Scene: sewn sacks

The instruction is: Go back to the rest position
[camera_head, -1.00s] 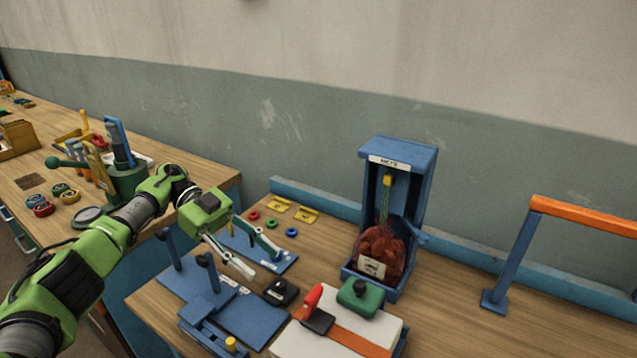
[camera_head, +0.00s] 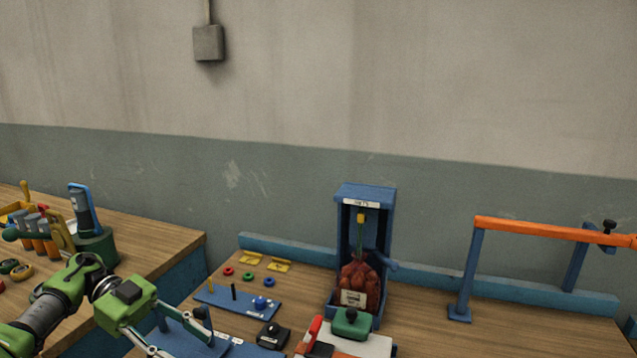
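My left arm comes in from the lower left. Its green and black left gripper (camera_head: 184,344) is at the bottom edge, over the front left of the right-hand table. Its two fingers are spread apart with nothing seen between them; the tip of the nearer one is at the picture's edge. My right gripper is not in view. A red net sack (camera_head: 358,286) with a pale label sits upright in a blue stand (camera_head: 348,230), its gathered neck going up to a yellow piece. The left gripper is well to the left of it, not touching.
A blue plate with pegs (camera_head: 236,302), small rings, yellow brackets (camera_head: 278,265) and a black block (camera_head: 271,336) lie left of the stand. A green-topped block (camera_head: 351,322) sits in front. An orange rail (camera_head: 545,228) stands right. Tools (camera_head: 85,225) fill the left bench.

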